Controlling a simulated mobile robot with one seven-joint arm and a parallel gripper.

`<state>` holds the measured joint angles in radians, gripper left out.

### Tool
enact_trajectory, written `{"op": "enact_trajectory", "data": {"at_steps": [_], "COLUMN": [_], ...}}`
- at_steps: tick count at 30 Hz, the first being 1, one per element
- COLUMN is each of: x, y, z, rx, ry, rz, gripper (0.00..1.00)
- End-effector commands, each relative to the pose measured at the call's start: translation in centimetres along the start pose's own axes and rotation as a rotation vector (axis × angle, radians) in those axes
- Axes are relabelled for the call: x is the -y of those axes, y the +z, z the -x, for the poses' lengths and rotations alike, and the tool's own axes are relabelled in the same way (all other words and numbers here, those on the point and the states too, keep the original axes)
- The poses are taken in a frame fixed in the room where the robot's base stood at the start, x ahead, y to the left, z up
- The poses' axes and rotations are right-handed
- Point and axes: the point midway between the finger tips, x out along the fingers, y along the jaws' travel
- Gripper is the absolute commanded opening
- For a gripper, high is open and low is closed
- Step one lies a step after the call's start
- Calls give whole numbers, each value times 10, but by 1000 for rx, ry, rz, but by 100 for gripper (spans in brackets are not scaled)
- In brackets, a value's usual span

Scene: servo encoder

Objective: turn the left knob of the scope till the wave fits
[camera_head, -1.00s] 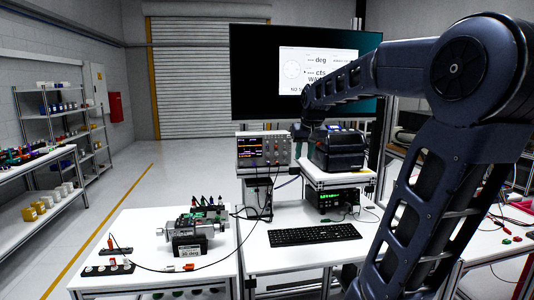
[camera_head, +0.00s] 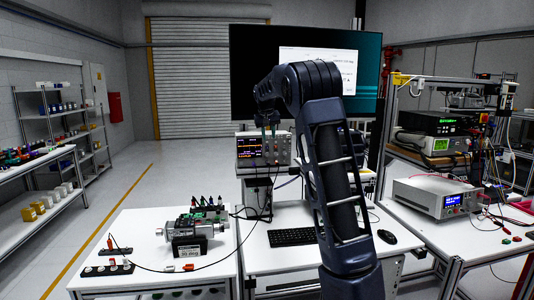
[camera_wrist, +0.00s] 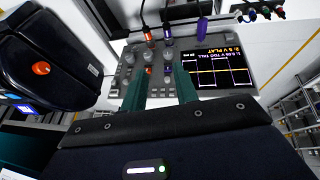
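In the wrist view the scope (camera_wrist: 245,75) appears upside down. Its screen (camera_wrist: 222,68) shows a yellow trace and text that seems to include "TOO TALL". The knobs lie beside the screen; the left knob (camera_wrist: 168,57), nearest the screen, shows just beyond my fingertips. My gripper (camera_wrist: 158,78) is open, its two teal fingers apart and pointing at the knob panel. Some controls show in the gap; contact cannot be told. In the head view my gripper (camera_head: 266,124) hangs in front of the scope's upper part.
A black printer (camera_wrist: 50,55) stands close beside the scope. Cables (camera_wrist: 150,25) plug into the scope's front edge. A keyboard (camera_head: 292,236) and mouse (camera_head: 387,236) lie on the bench. A side table (camera_head: 140,232) with a motor rig stands left.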

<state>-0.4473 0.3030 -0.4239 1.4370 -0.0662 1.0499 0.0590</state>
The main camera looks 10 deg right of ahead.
Motion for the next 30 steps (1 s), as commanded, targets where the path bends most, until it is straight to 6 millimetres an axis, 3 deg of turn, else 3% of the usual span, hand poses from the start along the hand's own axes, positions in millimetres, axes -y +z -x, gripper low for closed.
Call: {"op": "enact_trajectory", "data": {"at_steps": [4,11,24,30], "x": [13,16,14,13], "y": [-18,-22,-22,-22], "z": [-10,-21,-92,-112], "rx": [-6,-7,-7,-8], "ry": [21,28,27,27], "rz": [13,17,17,16], "gripper": [30,30,30,30]}}
